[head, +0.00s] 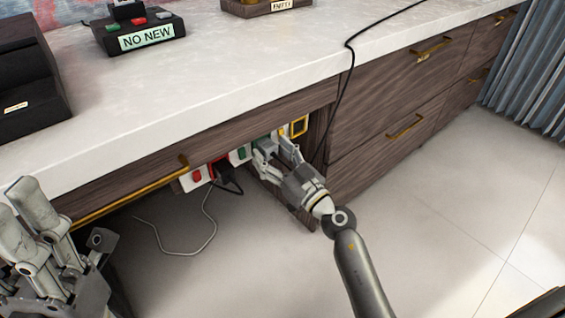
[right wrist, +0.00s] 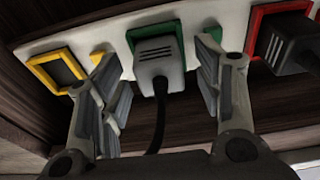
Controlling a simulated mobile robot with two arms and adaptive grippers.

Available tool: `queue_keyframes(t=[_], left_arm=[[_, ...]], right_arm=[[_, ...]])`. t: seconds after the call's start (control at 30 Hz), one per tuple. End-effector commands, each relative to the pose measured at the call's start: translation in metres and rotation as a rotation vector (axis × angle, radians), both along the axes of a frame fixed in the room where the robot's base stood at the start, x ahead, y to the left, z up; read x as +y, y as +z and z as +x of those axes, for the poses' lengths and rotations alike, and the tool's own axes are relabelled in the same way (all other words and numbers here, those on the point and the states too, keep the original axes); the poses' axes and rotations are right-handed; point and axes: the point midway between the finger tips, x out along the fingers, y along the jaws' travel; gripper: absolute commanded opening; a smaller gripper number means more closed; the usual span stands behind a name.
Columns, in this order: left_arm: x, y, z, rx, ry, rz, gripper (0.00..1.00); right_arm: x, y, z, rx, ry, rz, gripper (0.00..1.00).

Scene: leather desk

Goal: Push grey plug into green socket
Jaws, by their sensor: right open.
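The grey plug (right wrist: 160,64) is at the green-framed socket (right wrist: 134,40) in the right wrist view, its dark cord hanging down. Its face covers most of the socket, so I cannot tell how deep it sits. My right gripper (right wrist: 155,85) is open, with one finger on each side of the plug and visible gaps between them. In the head view my right gripper (head: 277,146) reaches the socket strip (head: 187,183) and hides the plug and green socket. My left gripper (head: 52,215) is at the lower left, away from the strip; its opening is unclear.
A black plug (right wrist: 290,45) sits in the red-framed socket (right wrist: 259,22). The yellow-framed socket (right wrist: 58,70) is empty. The white desktop (head: 240,70) overhangs the strip, and drawers (head: 400,90) stand to its right. A loose cable (head: 211,225) lies below. The floor at right is clear.

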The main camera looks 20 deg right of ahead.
Motion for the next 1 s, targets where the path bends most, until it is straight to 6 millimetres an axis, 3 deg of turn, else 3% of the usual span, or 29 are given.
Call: queue_keyframes(t=[0.6, 1.0], left_arm=[[0.000, 0.002, -0.002, -0.008, -0.002, 0.001, 0.40], [0.000, 0.002, -0.002, -0.008, -0.002, 0.001, 0.40]], right_arm=[[-0.034, -0.018, -0.094, 0.003, 0.000, -0.001, 0.60], [-0.039, -0.019, -0.109, 0.000, 0.000, -0.001, 0.60]])
